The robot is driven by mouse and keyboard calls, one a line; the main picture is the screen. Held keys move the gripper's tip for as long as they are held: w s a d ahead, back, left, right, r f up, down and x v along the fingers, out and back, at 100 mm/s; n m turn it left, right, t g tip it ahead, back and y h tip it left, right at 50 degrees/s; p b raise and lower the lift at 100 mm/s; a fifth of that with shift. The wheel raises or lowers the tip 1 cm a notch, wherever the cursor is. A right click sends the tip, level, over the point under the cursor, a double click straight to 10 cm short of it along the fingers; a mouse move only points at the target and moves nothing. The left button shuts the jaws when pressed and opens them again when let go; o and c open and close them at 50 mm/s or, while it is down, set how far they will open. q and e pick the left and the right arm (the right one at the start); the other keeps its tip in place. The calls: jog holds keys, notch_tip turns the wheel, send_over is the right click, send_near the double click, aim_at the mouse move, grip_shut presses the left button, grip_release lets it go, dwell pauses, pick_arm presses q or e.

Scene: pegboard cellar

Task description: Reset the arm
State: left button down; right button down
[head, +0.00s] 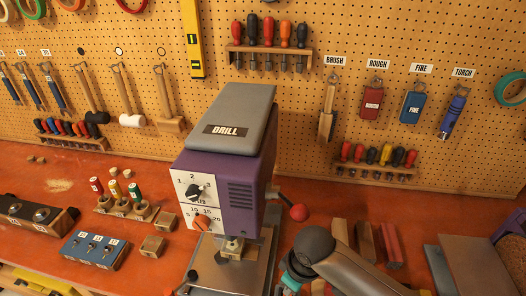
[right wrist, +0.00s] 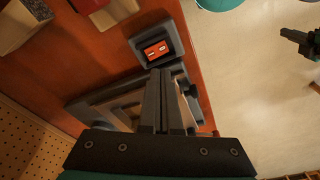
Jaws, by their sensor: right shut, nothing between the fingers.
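My right arm (head: 350,265) comes in at the bottom right of the head view, bent low over the front of the red bench, just right of the drill press (head: 240,185). Its fingers are not clear in that view. In the right wrist view my right gripper (right wrist: 161,75) has its two dark fingers together with nothing between them. Its tips point toward a dark box with an orange switch plate (right wrist: 157,51); I cannot tell the distance between them. My left gripper shows in neither view.
The red ball knob (head: 298,212) of the drill sticks out near my arm. Wooden and red bars (head: 365,243) lie behind it. A grey plate (head: 470,265) stands at right. A blue block (head: 95,250) and small wooden blocks lie left. Pale floor (right wrist: 255,90) shows beyond the bench edge.

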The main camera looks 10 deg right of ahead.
jog(key=shift+s+a, duration=0.1)
jog(key=s+a+r+m+t+y, duration=0.1)
jog(key=s+a+r+m, duration=0.15)
jog(key=s, duration=0.25)
jog(key=s+d+r+m+t+h, duration=0.15)
jog(key=s+d+r+m, duration=0.25)
jog(key=s+d, duration=0.45)
notch_tip(320, 180, down, 33)
jog(key=g+b, duration=0.1)
jog(key=b, duration=1.1)
jog(key=s+d+f+g+b, duration=0.1)
jog(key=s+f+b, duration=0.5)
jog(key=f, duration=0.7)
jog(key=s+d+f+b, duration=0.2)
jog(key=s+f+b, duration=0.4)
jog(key=s+f, duration=0.4)
notch_tip(320, 180, down, 4)
jog(key=shift+s+f+g+h, duration=0.1)
jog(key=shift+s+g+h, duration=0.05)
jog(key=shift+g+h, duration=0.2)
